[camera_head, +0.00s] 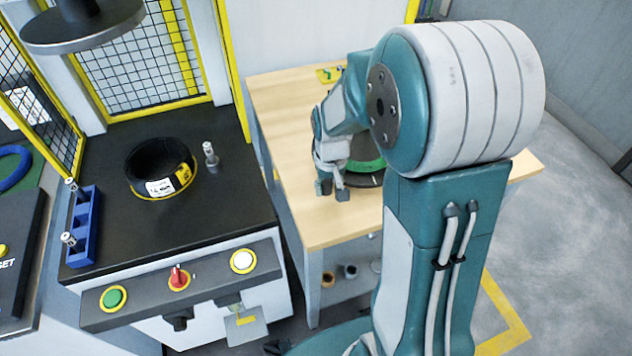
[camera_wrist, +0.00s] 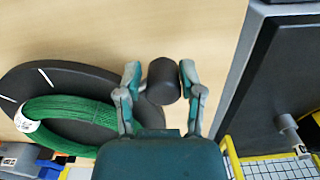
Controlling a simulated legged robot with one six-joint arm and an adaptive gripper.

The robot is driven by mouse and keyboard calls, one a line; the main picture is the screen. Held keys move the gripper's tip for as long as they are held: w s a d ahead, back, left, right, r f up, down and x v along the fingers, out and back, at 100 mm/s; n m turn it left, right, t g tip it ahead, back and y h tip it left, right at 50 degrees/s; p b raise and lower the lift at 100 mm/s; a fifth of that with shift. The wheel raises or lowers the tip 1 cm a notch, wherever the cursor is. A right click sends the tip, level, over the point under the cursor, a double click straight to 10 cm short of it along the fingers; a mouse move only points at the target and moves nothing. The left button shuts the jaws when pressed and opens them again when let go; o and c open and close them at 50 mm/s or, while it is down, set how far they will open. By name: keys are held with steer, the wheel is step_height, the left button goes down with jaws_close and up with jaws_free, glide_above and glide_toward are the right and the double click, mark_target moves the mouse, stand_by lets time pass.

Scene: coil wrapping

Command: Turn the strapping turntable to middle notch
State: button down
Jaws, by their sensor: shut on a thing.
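The strapping turntable (camera_wrist: 72,83) is a dark disc on the wooden table, with a green coil (camera_wrist: 75,112) on it and white marks near its rim. In the head view its dark rim (camera_head: 366,181) shows only partly behind my arm. A black cylindrical handle (camera_wrist: 163,80) stands beside the disc edge. My gripper (camera_wrist: 160,76) is shut on this handle, one finger on each side. In the head view my gripper (camera_head: 333,188) is over the left part of the table. The notches cannot be made out clearly.
A black machine bed (camera_head: 105,225) with a dark labelled coil (camera_head: 160,170) stands left of the table. Its front panel has green (camera_head: 113,298), red (camera_head: 178,277) and white (camera_head: 243,260) controls. A blue holder (camera_head: 83,228) and yellow-framed mesh guards are nearby.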

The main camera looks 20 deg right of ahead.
steer(key=s+d+n, duration=0.2)
steer(key=d, duration=0.1)
steer(key=shift+s+f, duration=0.1)
steer(key=shift+s, duration=0.3)
steer(key=shift+s+d+n, duration=0.45)
steer(key=shift+d+n, duration=0.2)
steer(key=shift+d, duration=0.1)
steer(key=shift+s+d+n, duration=0.4)
steer(key=shift+d+n, duration=0.25)
steer(key=shift+d, duration=0.1)
steer(key=shift+s+d+n, duration=0.25)
steer(key=shift+d+n, duration=0.45)
steer(key=shift+d, duration=0.3)
steer(key=shift+s+d+n, duration=0.25)
steer(key=shift+d+n, duration=0.45)
steer(key=shift+d, duration=0.25)
steer(key=shift+s+d+r+n, duration=0.1)
steer(key=shift+d+n, duration=0.5)
steer(key=shift+d, duration=0.3)
steer(key=shift+s+d+r+n, duration=0.1)
steer(key=shift+d+n, duration=0.5)
steer(key=shift+d, duration=0.35)
steer(key=c, duration=0.6)
jaws_free()
steer(key=shift+o, duration=1.4)
steer(key=shift+w+f, duration=0.1)
steer(key=shift+w, duration=0.05)
